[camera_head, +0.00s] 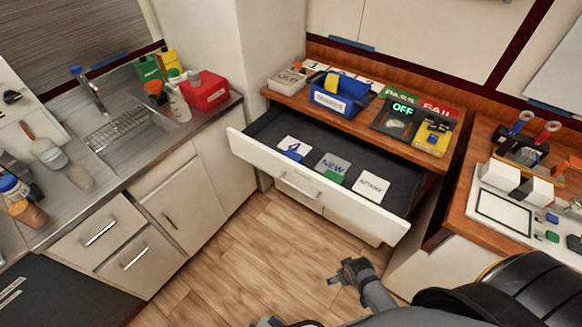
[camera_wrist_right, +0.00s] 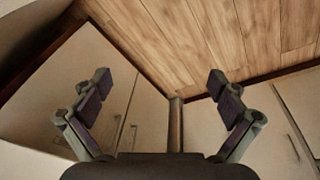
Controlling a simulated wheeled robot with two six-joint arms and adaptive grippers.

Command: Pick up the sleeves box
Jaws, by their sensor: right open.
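A blue open-topped box (camera_head: 340,95) with a white label stands on the wooden counter behind the open drawer. The label is too small to read, so I cannot tell whether it is the sleeves box. A yellow and dark object shows in its top. My right gripper (camera_head: 354,270) hangs over the floor in front of the drawer, well apart from the blue box. In the right wrist view my right gripper (camera_wrist_right: 160,84) is open, with nothing between its fingers. My left gripper does not show clearly in either view.
The open drawer (camera_head: 318,202) juts out below the counter, holding cards marked 4, NEW and another. A lit OFF device (camera_head: 398,118) and a yellow device (camera_head: 433,137) stand right of the blue box. A sink counter is at left, a cluttered bench (camera_head: 462,224) at right. The floor is clear.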

